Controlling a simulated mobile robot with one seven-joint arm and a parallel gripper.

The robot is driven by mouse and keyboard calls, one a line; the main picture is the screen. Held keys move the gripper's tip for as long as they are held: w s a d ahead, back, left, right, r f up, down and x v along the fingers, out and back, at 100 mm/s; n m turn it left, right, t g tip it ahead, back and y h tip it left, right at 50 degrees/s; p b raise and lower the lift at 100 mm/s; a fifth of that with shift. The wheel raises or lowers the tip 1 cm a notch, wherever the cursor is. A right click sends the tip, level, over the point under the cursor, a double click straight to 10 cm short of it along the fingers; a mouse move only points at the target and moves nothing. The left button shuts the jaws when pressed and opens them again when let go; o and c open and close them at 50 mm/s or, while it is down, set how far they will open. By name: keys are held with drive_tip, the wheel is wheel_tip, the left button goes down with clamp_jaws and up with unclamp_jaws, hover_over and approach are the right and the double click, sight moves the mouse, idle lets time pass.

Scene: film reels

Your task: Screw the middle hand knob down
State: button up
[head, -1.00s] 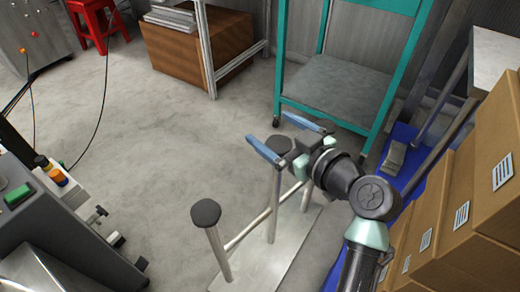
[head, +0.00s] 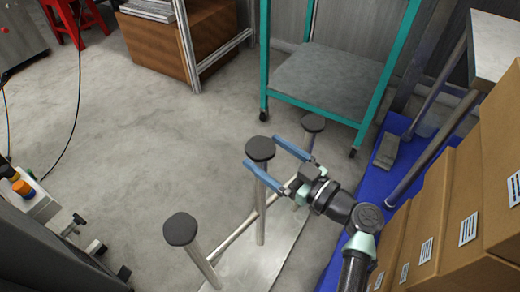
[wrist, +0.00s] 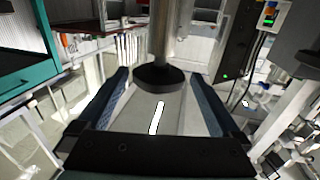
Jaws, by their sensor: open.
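Three upright metal posts with dark round knobs stand in a row on a pale base plate (head: 240,268). The middle hand knob (head: 260,149) lies between the left knob (head: 181,229) and the far knob (head: 313,123). My gripper (head: 262,152) is open, its two blue fingers pointing at the middle knob, one tip on either side of it in the picture. The near finger crosses in front of the middle post. In the wrist view, a dark knob (wrist: 160,78) appears upside down between the open fingers (wrist: 158,72), touching neither. I cannot tell the exact height match.
A crossbar joins the posts low down. A teal-framed cart (head: 330,82) stands behind. Stacked cardboard boxes (head: 440,215) crowd the right, beside a blue mat (head: 385,180). A machine (head: 40,240) stands at the left. The floor (head: 140,140) between is clear.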

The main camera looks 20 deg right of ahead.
drive_tip(key=shift+x, duration=1.4)
drive_tip(key=c, duration=1.2)
drive_tip(key=shift+m+h, duration=0.4)
drive_tip(key=shift+h, duration=0.1)
